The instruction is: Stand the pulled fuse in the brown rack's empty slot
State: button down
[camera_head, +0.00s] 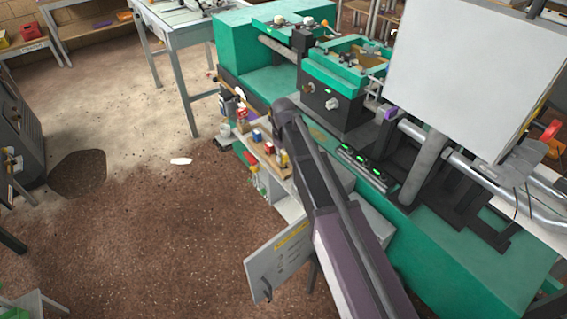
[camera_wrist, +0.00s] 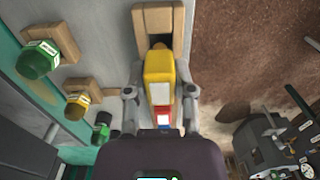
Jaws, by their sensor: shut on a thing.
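My gripper (camera_wrist: 159,93) is shut on a fuse (camera_wrist: 158,67) in the wrist view. The fuse has a yellow body, a white label and red and blue parts nearer my palm. One finger is on each side of it. Just beyond the fuse is a light brown wooden holder (camera_wrist: 178,20) with a dark opening; I cannot tell whether the fuse touches it. In the head view a brown rack (camera_head: 263,153) holds small blue, red and yellow items on the green machine's side.
A green-capped plug (camera_wrist: 38,60), a yellow one (camera_wrist: 77,104) and another green one (camera_wrist: 102,121) are left of my gripper in the wrist view. In the head view, a grey cabinet door (camera_head: 280,262) stands open below. Open brown floor lies to the left.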

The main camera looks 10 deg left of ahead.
aim_at(284, 153)
jog(key=shift+f+b, duration=0.85)
jog(key=shift+f, duration=0.35)
jog(key=shift+f, duration=0.15)
jog(key=shift+c, duration=2.3)
grip_release()
jog(key=shift+r, duration=0.2)
notch_tip(284, 153, up, 12)
jog(key=p, duration=1.2)
jog(key=shift+d, duration=0.1)
